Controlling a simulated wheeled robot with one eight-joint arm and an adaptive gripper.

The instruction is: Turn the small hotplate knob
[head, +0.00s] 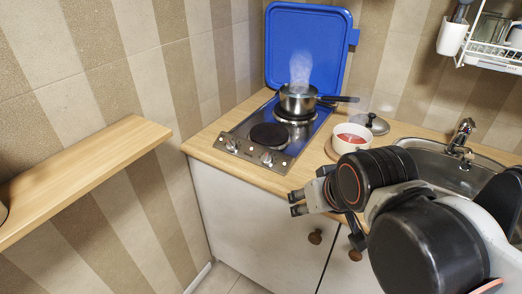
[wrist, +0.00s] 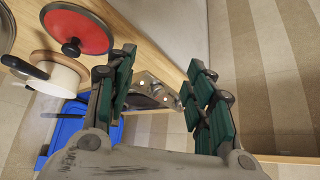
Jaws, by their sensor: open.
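The hob (head: 240,140) is set in the wooden counter, with two dark hotplates and a steel front panel carrying two knobs. The left knob (head: 231,146) and the right knob (head: 267,158) are both uncovered; I cannot tell which serves the small hotplate. The near hotplate (head: 269,135) is bare. A steaming steel pot (head: 297,104) stands on the far one. My gripper (head: 297,203) is open and empty, in front of the counter and apart from the knobs. In the wrist view, the hob panel (wrist: 150,82) shows between the open green-padded fingers.
The blue hob lid (head: 305,45) stands raised behind the hob. A wooden shelf (head: 80,175) juts out at left. The floor gap before the cabinet is clear.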

